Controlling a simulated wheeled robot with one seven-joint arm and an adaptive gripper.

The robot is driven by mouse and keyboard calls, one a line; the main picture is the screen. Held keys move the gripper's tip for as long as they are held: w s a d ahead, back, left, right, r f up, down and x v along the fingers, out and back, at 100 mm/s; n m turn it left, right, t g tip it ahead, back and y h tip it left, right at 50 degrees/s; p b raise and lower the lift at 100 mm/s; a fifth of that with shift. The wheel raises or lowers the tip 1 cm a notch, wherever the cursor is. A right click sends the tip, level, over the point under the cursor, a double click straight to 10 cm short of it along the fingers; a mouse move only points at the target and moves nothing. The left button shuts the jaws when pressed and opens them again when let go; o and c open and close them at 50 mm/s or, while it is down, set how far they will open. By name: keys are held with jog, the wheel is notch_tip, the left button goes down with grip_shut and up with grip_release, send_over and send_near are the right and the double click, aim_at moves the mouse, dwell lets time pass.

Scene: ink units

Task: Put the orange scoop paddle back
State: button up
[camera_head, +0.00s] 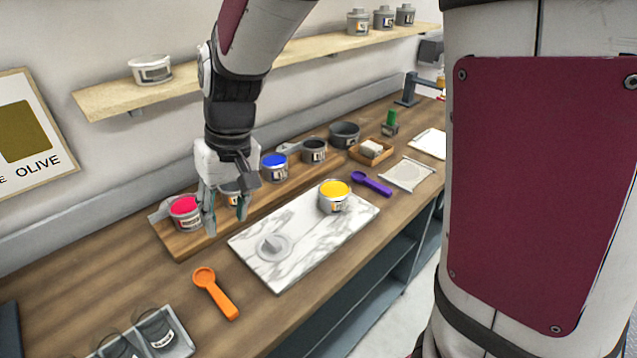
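The orange scoop paddle (215,292) lies flat on the wooden worktop, left of the marble slab (272,272), its round head toward the wall and its handle toward the front. My gripper (225,219) points down over the wooden board (181,245), farther back than the paddle and apart from it. Its two fingers are spread. An ink tin with an orange mark (231,190) shows partly hidden between and behind them; I cannot tell whether they touch it. A tin of magenta ink (186,212) stands just left of the fingers.
A yellow ink tin (334,197) stands on the slab, with a purple scoop (372,183) behind it. A blue ink tin (274,167) and a dark tin (314,150) stand farther along. A compartment tray (176,347) is at the lower left. Worktop around the orange paddle is clear.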

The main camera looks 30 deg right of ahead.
jog(key=s+d+r+t+h, duration=0.1)
jog(key=s+d+r+t, duration=0.1)
jog(key=s+d+r, duration=0.3)
jog(key=s+d+r+m+t+h, duration=0.1)
jog(key=s+d+r, duration=0.5)
jog(key=s, duration=0.6)
jog(key=shift+d+m+t, duration=0.15)
jog(key=shift+m+t, duration=0.15)
jog(key=shift+t, duration=0.5)
jog(key=shift+r, duration=0.1)
